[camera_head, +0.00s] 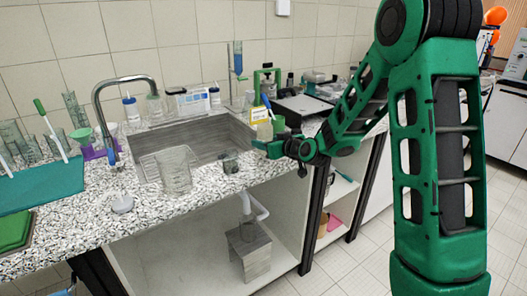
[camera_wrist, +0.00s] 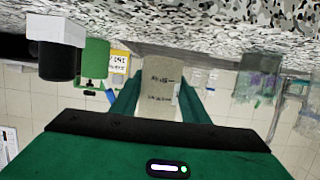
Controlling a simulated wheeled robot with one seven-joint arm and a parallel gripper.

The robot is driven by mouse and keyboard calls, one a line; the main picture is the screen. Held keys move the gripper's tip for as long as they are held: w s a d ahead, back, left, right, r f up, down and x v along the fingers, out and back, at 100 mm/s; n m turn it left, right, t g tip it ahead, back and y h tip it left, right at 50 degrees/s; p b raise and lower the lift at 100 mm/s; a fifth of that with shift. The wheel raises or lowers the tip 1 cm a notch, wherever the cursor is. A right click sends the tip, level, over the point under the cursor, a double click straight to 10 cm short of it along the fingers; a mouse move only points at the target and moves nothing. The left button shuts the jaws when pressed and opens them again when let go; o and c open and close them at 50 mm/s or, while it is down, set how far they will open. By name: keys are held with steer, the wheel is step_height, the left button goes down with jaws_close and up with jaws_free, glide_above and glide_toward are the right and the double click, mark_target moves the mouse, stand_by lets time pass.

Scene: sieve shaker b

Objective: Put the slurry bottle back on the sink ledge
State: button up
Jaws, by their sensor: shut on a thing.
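My gripper (camera_head: 267,147) is over the counter just right of the sink (camera_head: 205,141). It is shut on a pale beige bottle with dark handwriting, taken as the slurry bottle (camera_wrist: 160,92), seen between the two green fingers in the wrist view. In the head view the bottle (camera_head: 265,130) shows as a small pale shape above the fingers, partly hidden. I cannot tell whether its base touches the counter. The speckled ledge (camera_head: 170,120) runs behind the sink, with blue-capped bottles (camera_head: 131,109) and other items along it.
A glass beaker (camera_head: 175,172) stands at the sink's front edge and a small dark cup (camera_head: 230,163) at its front right. The faucet (camera_head: 108,95) rises at the sink's left. A yellow-labelled item (camera_head: 259,113) and a green device (camera_head: 267,82) stand behind my gripper.

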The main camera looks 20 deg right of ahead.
step_height(320, 180, down, 3)
stand_by(0.3)
steer(key=o, duration=1.2)
steer(key=shift+c, duration=0.2)
steer(key=shift+s+r, duration=0.1)
